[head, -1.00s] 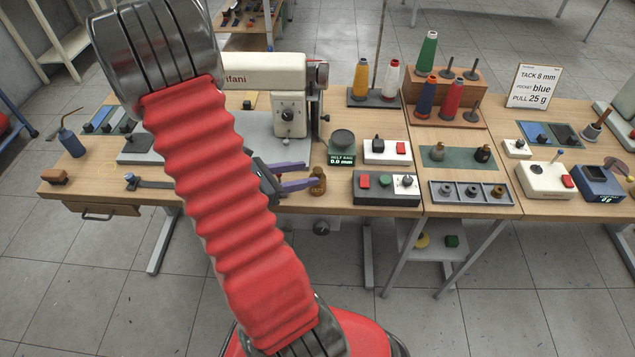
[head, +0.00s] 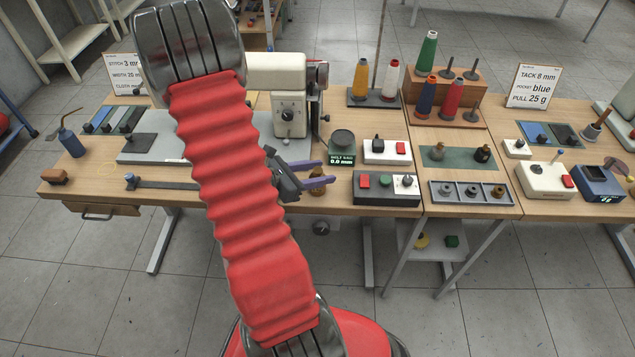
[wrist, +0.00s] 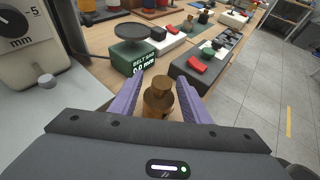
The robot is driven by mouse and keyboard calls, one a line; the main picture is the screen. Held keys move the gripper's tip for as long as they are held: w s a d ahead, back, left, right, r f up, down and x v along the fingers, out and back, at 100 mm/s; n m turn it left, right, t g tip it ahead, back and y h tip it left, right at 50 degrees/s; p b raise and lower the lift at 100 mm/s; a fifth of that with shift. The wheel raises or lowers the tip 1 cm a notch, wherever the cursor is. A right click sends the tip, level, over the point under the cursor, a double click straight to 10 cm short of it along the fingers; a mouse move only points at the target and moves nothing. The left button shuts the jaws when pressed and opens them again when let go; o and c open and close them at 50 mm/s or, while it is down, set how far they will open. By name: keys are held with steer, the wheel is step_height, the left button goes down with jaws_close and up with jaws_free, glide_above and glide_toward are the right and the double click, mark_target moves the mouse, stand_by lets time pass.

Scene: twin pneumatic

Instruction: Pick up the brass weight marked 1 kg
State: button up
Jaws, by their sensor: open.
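The brass weight (wrist: 158,104) is a small brown-gold cylinder with a narrower knob on top. It stands upright on the bench; its marking is not readable now. In the head view the weight (head: 317,190) is partly covered by my jaws. My gripper (head: 327,171) has two purple fingers and is open. In the wrist view my gripper (wrist: 159,79) has one finger on each side of the weight, with the weight between them. I cannot tell whether either finger touches it.
The belt gauge (head: 342,145) with its round dark pan stands just beyond the weight. A dark box with red button (head: 387,187) stands to the right. The sewing machine (head: 290,110) is behind and left. The bench's front edge is close.

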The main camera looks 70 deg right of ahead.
steer(key=shift+x, duration=1.7)
steer(key=shift+s, duration=0.1)
steer(key=shift+c, duration=0.3)
steer(key=shift+a+f, duration=0.1)
jaws_close()
steer(key=shift+a+f, duration=0.1)
